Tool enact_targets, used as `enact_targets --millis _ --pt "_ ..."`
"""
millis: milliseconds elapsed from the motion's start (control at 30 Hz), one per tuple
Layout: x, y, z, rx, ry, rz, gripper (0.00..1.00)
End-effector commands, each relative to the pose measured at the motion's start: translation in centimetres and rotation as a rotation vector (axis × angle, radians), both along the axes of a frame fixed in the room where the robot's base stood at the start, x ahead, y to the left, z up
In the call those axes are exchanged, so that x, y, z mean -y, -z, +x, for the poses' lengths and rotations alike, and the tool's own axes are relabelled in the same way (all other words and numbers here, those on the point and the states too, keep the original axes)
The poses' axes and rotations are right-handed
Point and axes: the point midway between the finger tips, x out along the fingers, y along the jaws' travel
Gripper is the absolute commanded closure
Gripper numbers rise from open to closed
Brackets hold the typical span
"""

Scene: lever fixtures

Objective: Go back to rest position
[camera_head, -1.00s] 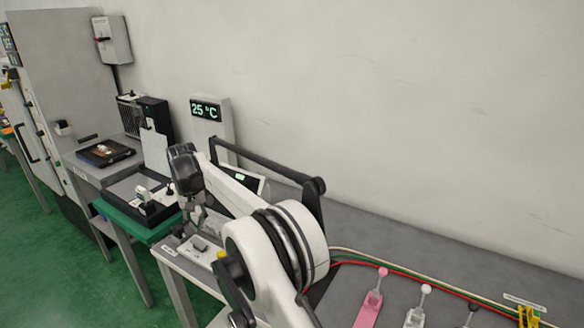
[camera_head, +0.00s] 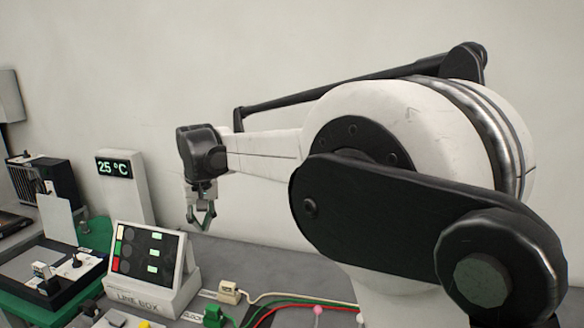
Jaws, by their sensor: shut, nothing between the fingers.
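My gripper (camera_head: 203,222) hangs pointing down in the middle left of the head view, at the end of my raised white and black arm. Its fingers are shut and hold nothing. It is in the air in front of the wall, just right of the line box (camera_head: 150,265) in the picture and touching nothing that I can see. A pink knob (camera_head: 318,309) of a lever shows at the bottom edge. My arm hides the right part of the bench and the other levers.
The line box has a tilted panel with coloured squares. A temperature display (camera_head: 122,170) reading 25 °C stands behind it. A green connector (camera_head: 215,315) and a pale connector (camera_head: 229,292) with cables lie on the grey bench (camera_head: 265,265). A black tray (camera_head: 50,270) is at left.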

Motion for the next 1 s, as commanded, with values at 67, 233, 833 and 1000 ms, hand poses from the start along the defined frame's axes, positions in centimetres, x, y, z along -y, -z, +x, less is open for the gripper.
enact_targets --millis 67,233,833,1000 --pt "3.2 -1.4 -0.5 0.017 0.029 0.010 1.00" --pt "9.2 -3.7 -2.1 0.054 0.083 0.030 1.00" --pt "28.0 -6.5 -12.8 0.197 0.273 0.081 1.00" --pt "32.3 -5.7 -16.8 0.239 0.327 0.089 1.00"
